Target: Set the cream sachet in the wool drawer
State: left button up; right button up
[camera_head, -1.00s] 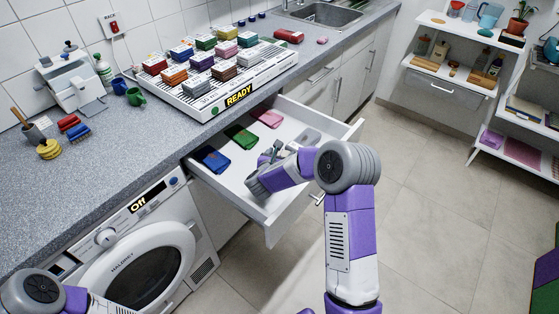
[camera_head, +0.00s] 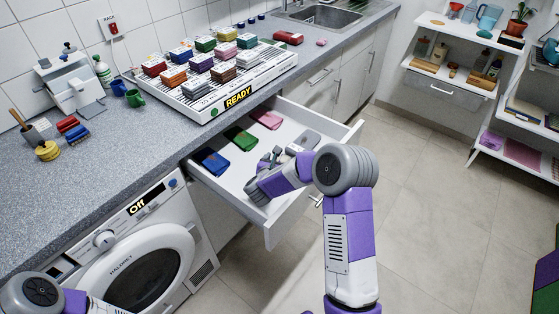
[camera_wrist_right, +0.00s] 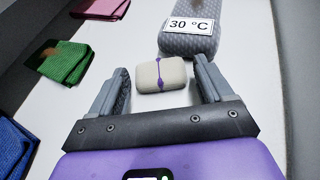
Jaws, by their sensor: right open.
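The cream sachet (camera_wrist_right: 161,75), tied with a purple cord, lies on the white floor of the open drawer (camera_head: 268,235) in the right wrist view. My right gripper (camera_head: 270,157) is inside the drawer with its fingers open. In the right wrist view the fingers (camera_wrist_right: 160,85) stand on either side of the sachet, with gaps visible on both sides. In the head view I cannot clearly make out the sachet beside the gripper. My left gripper is out of view; only part of my left arm shows at the bottom left.
Blue (camera_head: 211,161), green (camera_head: 240,138) and pink (camera_head: 266,119) folded cloths lie along the drawer's left side. A grey quilted block (camera_wrist_right: 190,45) labelled 30 °C lies beyond the sachet. A rack of coloured blocks with a READY sign (camera_head: 238,97) stands on the counter above.

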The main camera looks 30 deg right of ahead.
jog(key=p+v, duration=0.2)
jog(key=v, duration=0.8)
jog(key=shift+a+r, duration=0.1)
jog(key=shift+r, duration=0.05)
jog(key=shift+s+a+r, duration=0.15)
jog(key=shift+s+a, duration=0.25)
jog(key=shift+r, duration=0.1)
